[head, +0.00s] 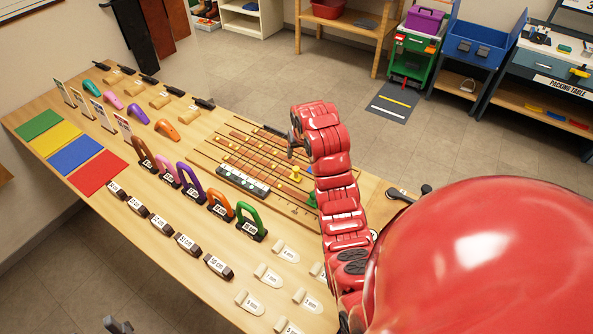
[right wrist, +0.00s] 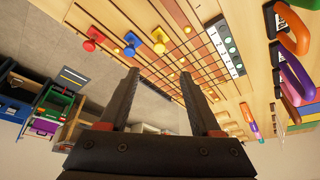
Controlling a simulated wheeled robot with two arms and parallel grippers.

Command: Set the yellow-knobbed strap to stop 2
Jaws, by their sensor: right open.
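The yellow knob (right wrist: 159,46) sits on one of the brown straps of the slatted board, beyond my fingertips in the right wrist view; a yellow knob also shows in the head view (head: 295,173). A blue knob (right wrist: 131,37) and a red knob (right wrist: 89,45) stand on neighbouring straps. A pale strip with green dots and small marks (right wrist: 226,49) crosses the board; its numbers are too small to read. My right gripper (right wrist: 160,75) is open and empty, apart from the knobs. In the head view it hangs over the board's far side, partly hidden. A grey piece (head: 118,326) at the bottom edge may be my left gripper.
Upright coloured handles (head: 190,183) stand left of the board. Dark labelled blocks (head: 162,223) and pale tags (head: 268,276) lie in front. Coloured mats (head: 95,172) cover the table's left end. My red right arm hides the table's right part.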

